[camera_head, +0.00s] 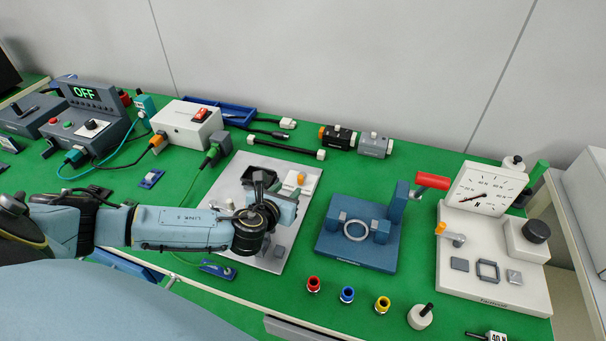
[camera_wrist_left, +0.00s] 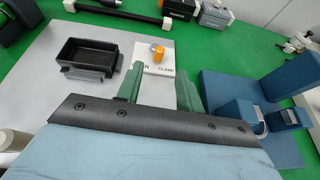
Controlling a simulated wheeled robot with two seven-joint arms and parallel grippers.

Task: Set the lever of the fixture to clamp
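The fixture is a light grey plate (camera_head: 228,185) on the green bench, with a white block (camera_head: 306,181) at its upper right. An orange lever knob (camera_head: 301,178) sits on the block. In the left wrist view, the white block (camera_wrist_left: 143,74) carries a partly hidden label ending in N at left and CLAMP at right, with the orange knob (camera_wrist_left: 157,52) near its upper middle. Which label the lever points to is unclear. My left gripper (camera_wrist_left: 158,90) is open, its green fingers apart and empty, close to the block. Its fingers are mostly hidden in the head view. My right gripper is not in view.
A black tray (camera_wrist_left: 85,57) stands on the plate left of the block. A blue fixture (camera_head: 344,262) with a red handle (camera_head: 432,181) stands to the right. A white gauge board (camera_head: 470,280) is at far right.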

